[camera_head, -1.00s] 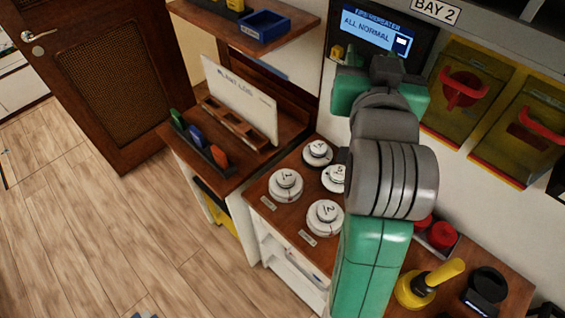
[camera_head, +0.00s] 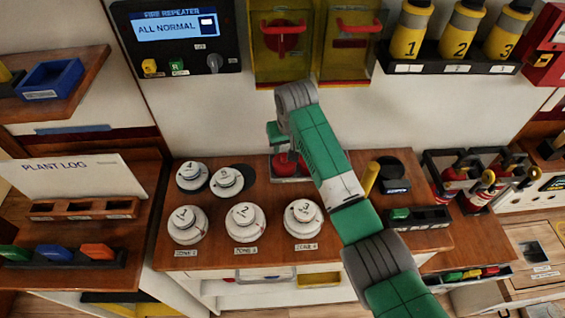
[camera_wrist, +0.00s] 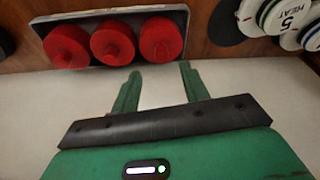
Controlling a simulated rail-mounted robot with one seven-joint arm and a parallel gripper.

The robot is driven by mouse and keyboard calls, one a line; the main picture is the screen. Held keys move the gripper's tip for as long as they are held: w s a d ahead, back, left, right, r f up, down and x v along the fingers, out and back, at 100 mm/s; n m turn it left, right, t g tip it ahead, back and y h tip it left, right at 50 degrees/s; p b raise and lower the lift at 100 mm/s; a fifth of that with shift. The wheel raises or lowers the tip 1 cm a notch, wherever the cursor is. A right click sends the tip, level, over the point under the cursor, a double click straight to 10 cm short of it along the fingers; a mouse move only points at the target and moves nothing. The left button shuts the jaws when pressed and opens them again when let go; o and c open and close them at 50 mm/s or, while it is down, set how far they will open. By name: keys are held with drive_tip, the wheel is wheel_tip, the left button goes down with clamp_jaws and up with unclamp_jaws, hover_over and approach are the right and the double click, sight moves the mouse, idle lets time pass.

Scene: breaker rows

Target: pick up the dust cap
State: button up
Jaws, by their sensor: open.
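Three round red caps (camera_wrist: 112,42) sit side by side in a grey tray (camera_wrist: 184,22) at the top of the wrist view. I take these to be the dust caps. In the head view the red caps (camera_head: 288,166) show partly behind my arm, at the back of the wooden bench. My gripper (camera_wrist: 160,70) is open and empty. Its two green fingers point towards the tray, with their tips short of the middle and right caps. In the head view my gripper is mostly hidden by my arm.
Several white numbered detectors (camera_head: 244,222) stand on the bench (camera_head: 220,258) left of my arm. A yellow-handled tool (camera_head: 371,178) and a black round item (camera_head: 393,168) stand to its right. Red-handled boxes (camera_head: 346,50) hang on the wall above.

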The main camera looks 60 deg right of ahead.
sight(285, 156)
drive_tip(key=x, duration=0.5)
drive_tip(key=shift+a+f+p, duration=0.15)
drive_tip(key=shift+p, duration=0.15)
clamp_jaws()
